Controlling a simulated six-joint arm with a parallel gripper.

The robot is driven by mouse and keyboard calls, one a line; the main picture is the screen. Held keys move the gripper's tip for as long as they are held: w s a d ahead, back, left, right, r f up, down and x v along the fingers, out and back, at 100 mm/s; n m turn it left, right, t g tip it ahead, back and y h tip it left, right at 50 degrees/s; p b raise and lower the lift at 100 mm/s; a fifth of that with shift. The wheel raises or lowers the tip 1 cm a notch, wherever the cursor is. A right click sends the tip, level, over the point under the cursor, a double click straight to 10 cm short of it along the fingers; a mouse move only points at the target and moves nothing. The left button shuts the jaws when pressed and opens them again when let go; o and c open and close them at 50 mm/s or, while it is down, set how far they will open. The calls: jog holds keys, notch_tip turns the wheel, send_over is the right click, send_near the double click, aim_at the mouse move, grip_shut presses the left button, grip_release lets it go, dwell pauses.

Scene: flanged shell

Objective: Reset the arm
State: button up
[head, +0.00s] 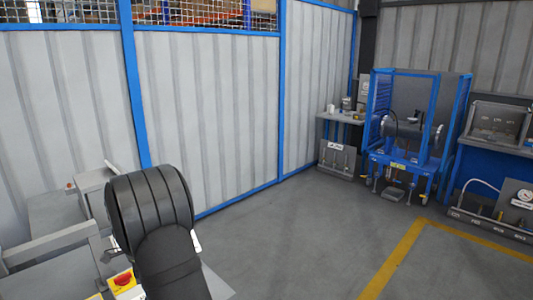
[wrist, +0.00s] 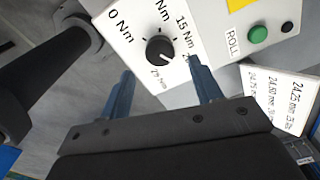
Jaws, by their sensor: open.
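My gripper (wrist: 160,66) shows in the wrist view with its two blue fingers spread apart and nothing between them. Beyond the fingertips is a white control panel (wrist: 205,22) with a black dial knob (wrist: 160,48) and torque markings in Nm. I cannot tell whether the fingers touch it. My gripper does not show clearly in the head view. A dark tube with a wide flanged end (wrist: 75,32) lies at the left of the wrist view.
The panel has a green button (wrist: 258,34) and a black one (wrist: 287,27). A white label plate (wrist: 285,98) is at the right. A red emergency button (head: 123,279) sits at lower left. A blue-framed machine (head: 415,135) stands far right; the floor (head: 300,240) between is clear.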

notch_tip(320, 180, up, 12)
notch_tip(320, 180, down, 18)
jog(key=shift+r, duration=0.2)
jog(key=n, duration=0.9)
jog(key=shift+r, duration=0.1)
jog(key=n, duration=0.4)
jog(key=shift+n, duration=0.4)
jog(key=n, duration=0.4)
